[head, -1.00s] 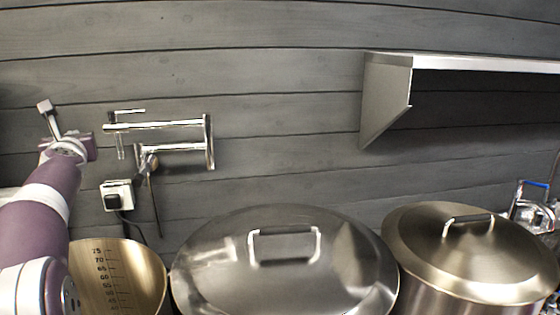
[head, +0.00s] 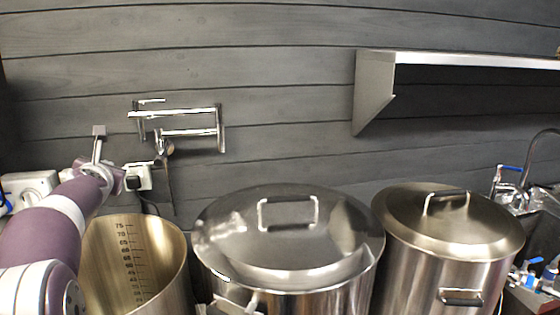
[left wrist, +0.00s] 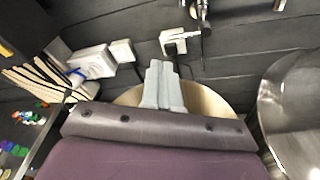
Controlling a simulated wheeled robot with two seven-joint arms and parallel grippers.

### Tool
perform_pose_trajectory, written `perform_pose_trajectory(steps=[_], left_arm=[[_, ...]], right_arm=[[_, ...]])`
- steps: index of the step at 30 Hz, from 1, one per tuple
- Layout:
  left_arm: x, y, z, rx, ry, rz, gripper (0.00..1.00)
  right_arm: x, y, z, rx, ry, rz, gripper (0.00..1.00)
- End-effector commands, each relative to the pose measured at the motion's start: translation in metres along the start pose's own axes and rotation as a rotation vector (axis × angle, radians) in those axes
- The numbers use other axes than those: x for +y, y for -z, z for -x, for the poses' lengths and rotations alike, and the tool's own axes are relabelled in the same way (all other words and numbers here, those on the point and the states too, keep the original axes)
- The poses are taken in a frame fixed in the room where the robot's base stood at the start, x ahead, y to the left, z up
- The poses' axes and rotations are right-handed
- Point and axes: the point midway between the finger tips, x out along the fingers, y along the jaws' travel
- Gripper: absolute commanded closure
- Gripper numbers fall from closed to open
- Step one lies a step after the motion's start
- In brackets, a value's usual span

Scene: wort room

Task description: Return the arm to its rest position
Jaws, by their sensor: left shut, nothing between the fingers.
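My left arm comes in from the left in the head view. Its gripper (head: 98,133) is raised above and behind the open pot (head: 150,262), in front of the plank wall. In the left wrist view the two grey fingers (left wrist: 162,84) lie side by side, shut with nothing between them. The open pot's brassy rim (left wrist: 214,103) shows beyond them.
Two lidded steel pots (head: 290,232) (head: 445,222) stand to the right. A folding pot-filler tap (head: 190,122) and a socket with a plug (head: 138,178) are on the wall. A steel shelf (head: 373,90) juts out at upper right. A sink tap (head: 508,178) is at far right.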

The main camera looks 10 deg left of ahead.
Motion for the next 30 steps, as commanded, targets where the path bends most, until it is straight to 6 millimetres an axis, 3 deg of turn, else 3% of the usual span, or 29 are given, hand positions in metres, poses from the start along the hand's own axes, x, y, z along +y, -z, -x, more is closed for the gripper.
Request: perform_pose_trajectory(steps=[5, 10, 14, 16, 18, 21, 24, 26, 27, 30], left_arm=[[-0.069, 0.030, 0.011, 0.057, 0.174, -0.353, 1.00], [-0.155, 0.081, 0.045, 0.066, 0.441, -0.838, 1.00], [-0.232, 0.144, 0.106, -0.035, 0.772, -1.377, 1.00], [-0.264, 0.184, 0.151, -0.155, 0.974, -1.685, 1.00], [-0.284, 0.222, 0.198, -0.315, 1.171, -1.959, 1.00], [-0.294, 0.268, 0.257, -0.583, 1.411, -2.266, 1.00], [-0.292, 0.298, 0.296, -0.814, 1.569, -2.445, 1.00], [-0.289, 0.308, 0.309, -0.906, 1.624, -2.500, 1.00], [-0.288, 0.312, 0.314, 0.937, -1.632, 2.499, 1.00], [-0.287, 0.315, 0.318, 0.949, -1.615, 2.464, 1.00]], right_arm=[[0.000, 0.000, 0.001, 0.000, 0.000, 0.000, 0.44], [0.000, 0.000, 0.003, 0.000, 0.000, 0.000, 0.44], [0.000, 0.000, 0.004, 0.000, 0.000, 0.000, 0.44], [0.000, 0.000, 0.005, 0.000, 0.000, 0.000, 0.44], [0.000, 0.000, 0.006, 0.000, 0.000, 0.000, 0.44], [0.000, 0.001, 0.006, 0.000, 0.000, 0.000, 0.44], [0.000, 0.001, 0.007, 0.000, 0.000, 0.000, 0.44], [0.000, 0.001, 0.007, 0.000, 0.000, 0.000, 0.44], [0.000, 0.001, 0.007, 0.000, 0.000, 0.000, 0.44], [0.000, 0.001, 0.007, 0.000, 0.000, 0.000, 0.44]])
